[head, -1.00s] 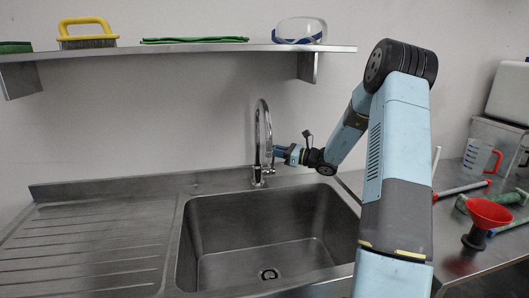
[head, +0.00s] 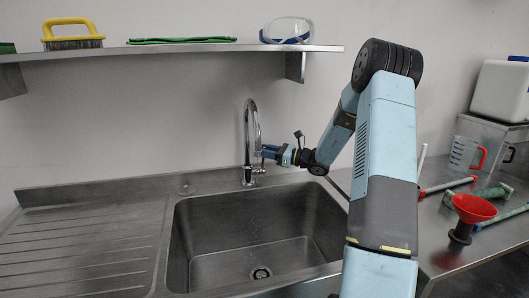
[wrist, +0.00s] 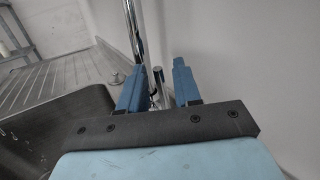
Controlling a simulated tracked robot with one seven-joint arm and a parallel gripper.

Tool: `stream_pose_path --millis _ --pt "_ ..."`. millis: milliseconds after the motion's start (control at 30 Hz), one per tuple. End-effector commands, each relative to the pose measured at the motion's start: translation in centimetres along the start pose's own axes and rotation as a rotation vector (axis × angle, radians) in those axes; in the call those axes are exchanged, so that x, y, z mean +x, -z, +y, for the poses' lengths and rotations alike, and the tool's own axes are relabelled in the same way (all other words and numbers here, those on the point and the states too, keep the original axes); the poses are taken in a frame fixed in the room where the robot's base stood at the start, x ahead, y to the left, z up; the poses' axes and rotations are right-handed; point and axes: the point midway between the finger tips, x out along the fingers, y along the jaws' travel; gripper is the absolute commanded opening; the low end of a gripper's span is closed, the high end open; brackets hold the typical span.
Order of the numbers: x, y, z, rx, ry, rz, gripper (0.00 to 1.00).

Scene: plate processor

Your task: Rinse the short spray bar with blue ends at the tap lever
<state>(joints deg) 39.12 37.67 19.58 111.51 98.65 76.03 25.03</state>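My gripper (head: 267,152) is just right of the chrome tap (head: 247,135), above the back edge of the sink. In the wrist view its two blue fingers (wrist: 157,88) are apart, with nothing held between them. The tap lever (head: 257,170) is low on the tap's right side, below the fingers in the head view. A small upright metal piece, likely the lever, shows in the gap between the fingers (wrist: 158,75); contact cannot be told. A bar with a bluish end (head: 503,216) lies on the right counter, partly behind the funnel; I cannot tell whether it is the short spray bar.
The sink basin (head: 210,235) is empty, with a ribbed drainboard (head: 80,250) to its left. A red funnel (head: 473,208), a red-ended bar (head: 447,187), a green bar (head: 490,195) and a jug (head: 464,154) crowd the right counter. A shelf (head: 180,52) hangs above.

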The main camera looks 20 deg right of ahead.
Motion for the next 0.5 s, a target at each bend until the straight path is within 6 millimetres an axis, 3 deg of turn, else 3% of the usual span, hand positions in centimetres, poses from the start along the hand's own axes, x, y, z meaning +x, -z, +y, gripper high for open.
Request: stream_pose_path --millis 500 --pt "-9.7 0.1 -0.1 0.0 0.005 0.002 0.33"
